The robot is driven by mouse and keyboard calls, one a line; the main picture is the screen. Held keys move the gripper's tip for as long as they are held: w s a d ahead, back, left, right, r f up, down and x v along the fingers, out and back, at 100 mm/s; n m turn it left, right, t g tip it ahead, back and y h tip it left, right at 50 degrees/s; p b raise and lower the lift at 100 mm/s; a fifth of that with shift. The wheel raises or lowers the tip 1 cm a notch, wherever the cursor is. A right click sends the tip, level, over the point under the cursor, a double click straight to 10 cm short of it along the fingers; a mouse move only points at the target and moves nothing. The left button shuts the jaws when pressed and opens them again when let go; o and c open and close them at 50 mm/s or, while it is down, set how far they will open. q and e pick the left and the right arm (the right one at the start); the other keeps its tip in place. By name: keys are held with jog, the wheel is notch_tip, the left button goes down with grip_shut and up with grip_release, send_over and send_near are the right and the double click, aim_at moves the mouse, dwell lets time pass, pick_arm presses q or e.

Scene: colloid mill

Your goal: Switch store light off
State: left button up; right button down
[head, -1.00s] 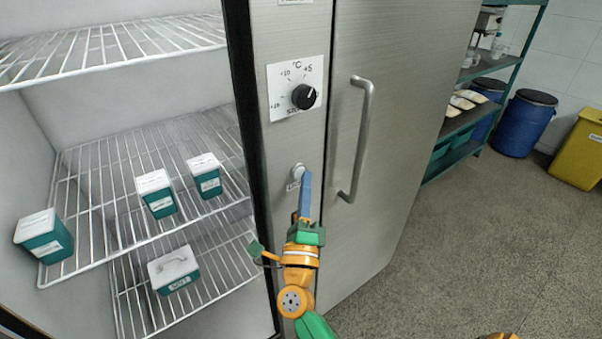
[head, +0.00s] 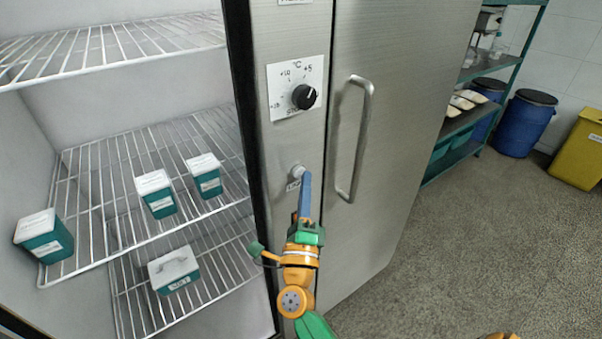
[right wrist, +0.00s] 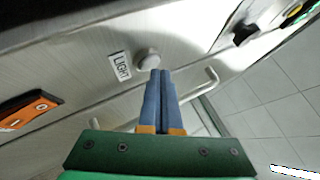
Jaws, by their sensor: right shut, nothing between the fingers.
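The store light control is a small round pale button (head: 298,171) on the steel post of the cold store, below the temperature dial. In the right wrist view the button (right wrist: 147,59) sits beside a label (right wrist: 120,66) reading "LIGHT". My right gripper (head: 306,176) is shut and empty, its blue fingers pointing up at the button. In the right wrist view the fingertips (right wrist: 159,73) are at the button's lower edge; I cannot tell whether they touch it. My left gripper is not in view.
The black dial (head: 304,96) is above the button, and a vertical door handle (head: 357,140) is close on the right. Open wire shelves (head: 110,190) with several green boxes are on the left. Blue drums (head: 524,124) and a yellow bin (head: 580,150) stand far right.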

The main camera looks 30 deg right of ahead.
jog(key=shift+w, duration=0.15)
jog(key=shift+w, duration=0.25)
jog(key=shift+s, duration=0.35)
jog(key=s+p, duration=0.1)
jog(key=s, duration=0.5)
jog(key=shift+d, duration=0.2)
